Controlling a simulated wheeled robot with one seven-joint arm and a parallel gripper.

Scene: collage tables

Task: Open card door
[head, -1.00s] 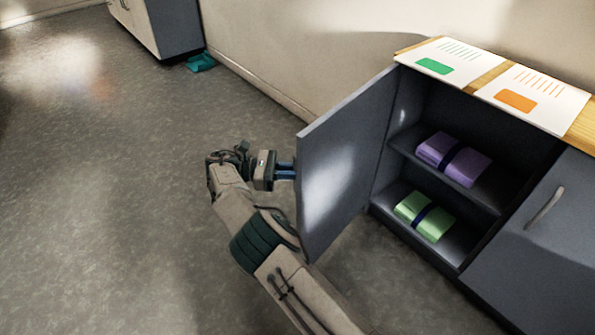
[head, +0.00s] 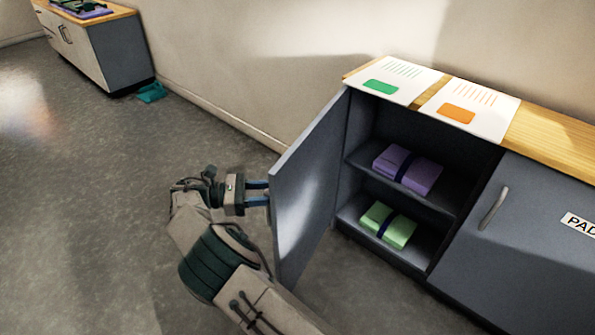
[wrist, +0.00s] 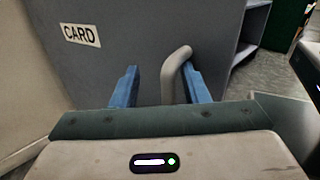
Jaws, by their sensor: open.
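The card door (head: 308,190) is a grey-blue cabinet door that stands wide open on its left hinge, swung out from the cabinet. In the wrist view its outer face carries a CARD label (wrist: 80,35) and a pale curved handle (wrist: 177,72). My gripper (head: 266,193) is at the door's outer face; its fingertips are partly hidden by the door edge in the head view. In the wrist view its two blue fingers (wrist: 162,85) are apart, with the handle between them, closer to the right finger. I cannot tell whether either finger touches it.
The open cabinet (head: 350,160) holds a purple bundle (head: 408,168) on the upper shelf and a green bundle (head: 388,225) below. A closed door with a handle (head: 493,208) is to the right. Two printed sheets lie on top.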

